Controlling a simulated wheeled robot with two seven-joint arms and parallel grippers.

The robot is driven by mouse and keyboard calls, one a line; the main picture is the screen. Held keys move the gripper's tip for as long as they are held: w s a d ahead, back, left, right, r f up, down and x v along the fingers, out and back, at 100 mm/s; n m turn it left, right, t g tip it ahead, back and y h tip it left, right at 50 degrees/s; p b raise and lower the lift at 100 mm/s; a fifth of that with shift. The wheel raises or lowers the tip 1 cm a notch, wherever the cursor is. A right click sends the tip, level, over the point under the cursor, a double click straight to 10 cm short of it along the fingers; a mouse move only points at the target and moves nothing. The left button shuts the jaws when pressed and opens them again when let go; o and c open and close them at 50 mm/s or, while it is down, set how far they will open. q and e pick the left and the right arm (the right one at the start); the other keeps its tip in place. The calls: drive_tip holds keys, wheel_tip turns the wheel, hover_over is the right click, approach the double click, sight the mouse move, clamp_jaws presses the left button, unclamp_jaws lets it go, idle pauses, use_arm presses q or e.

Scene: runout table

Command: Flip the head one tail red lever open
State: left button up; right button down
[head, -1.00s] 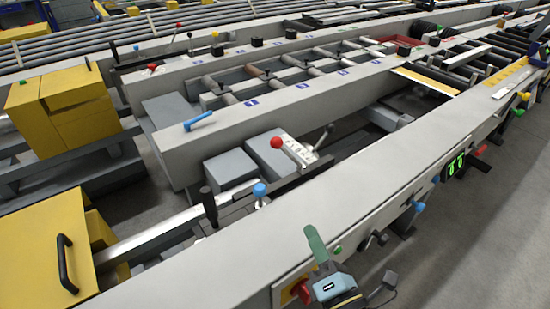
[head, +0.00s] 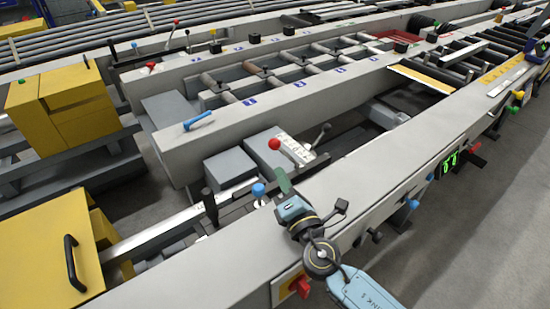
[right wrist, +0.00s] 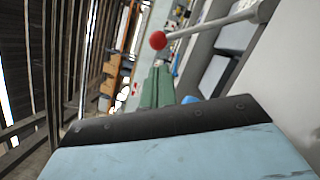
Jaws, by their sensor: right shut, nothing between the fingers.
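A red ball-knob lever (head: 274,143) stands beside a white labelled plate, behind the front grey beam. In the right wrist view its red ball (right wrist: 158,40) is on a pale rod, beyond my fingertips and near the top. I cannot tell from the frames whether this lever is in its open or shut position. My right gripper (head: 283,182) reaches over the front beam, with its green fingers just below the red knob in the picture. The fingers (right wrist: 157,88) are shut and empty, apart from the lever. My left gripper is not in view.
A blue-knobbed lever (head: 259,190) stands close to the left of my right gripper. A black-knobbed lever (head: 322,132) rises to the right of the red one. A red rotary switch (head: 300,286) is on the beam's front.

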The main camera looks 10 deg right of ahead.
drive_tip(key=w, duration=0.5)
drive_tip(key=shift+a+r, duration=0.35)
